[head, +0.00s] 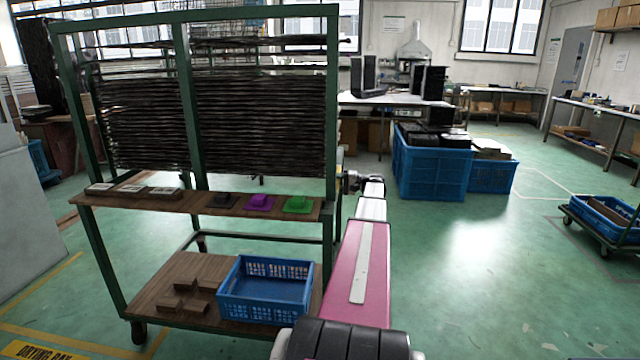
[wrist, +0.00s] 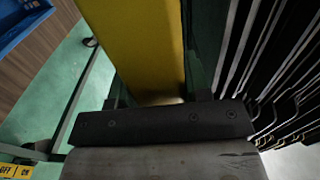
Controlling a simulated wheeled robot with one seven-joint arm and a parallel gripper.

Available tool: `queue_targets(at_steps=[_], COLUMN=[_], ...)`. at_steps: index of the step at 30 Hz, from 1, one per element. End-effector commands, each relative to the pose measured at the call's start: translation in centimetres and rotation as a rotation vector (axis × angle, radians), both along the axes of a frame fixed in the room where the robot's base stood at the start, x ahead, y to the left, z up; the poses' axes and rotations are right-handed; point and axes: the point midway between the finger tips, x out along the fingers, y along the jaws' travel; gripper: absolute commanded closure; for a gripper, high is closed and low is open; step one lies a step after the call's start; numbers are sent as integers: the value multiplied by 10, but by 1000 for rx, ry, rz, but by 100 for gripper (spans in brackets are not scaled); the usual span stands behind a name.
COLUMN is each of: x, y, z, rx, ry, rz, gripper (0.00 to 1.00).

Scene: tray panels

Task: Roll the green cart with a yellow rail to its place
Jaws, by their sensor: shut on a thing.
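The green cart (head: 186,110) stands at the left in the head view, a tall frame on casters with many dark racks. My gripper (head: 350,182) is at the cart's right side, partly hidden by my arm. In the wrist view my gripper (wrist: 150,100) is shut on the yellow rail (wrist: 135,45). A yellow floor outline marked DRYING BAY (head: 42,352) lies at the lower left, by the cart's near left caster.
The cart's wooden shelves carry small blocks, a purple piece (head: 260,202), a green piece (head: 298,204) and a blue basket (head: 265,290). Blue crates (head: 432,172) stand right of the cart. A low trolley (head: 603,222) is at the far right. Green floor between is clear.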

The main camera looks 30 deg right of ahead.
Motion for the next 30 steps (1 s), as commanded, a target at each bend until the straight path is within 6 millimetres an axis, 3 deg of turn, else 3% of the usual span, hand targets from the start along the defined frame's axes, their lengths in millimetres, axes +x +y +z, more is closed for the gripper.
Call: queue_targets(at_steps=[1,6,15,30], x=[-7,-33,-65,-79], y=[-17,-53,-97,-116], z=[0,0,0,0], rx=[-1,-1,-1,0], ry=[-1,-1,-1,-2], rz=[-11,-11,-10,-7], gripper=[100,100,100,100])
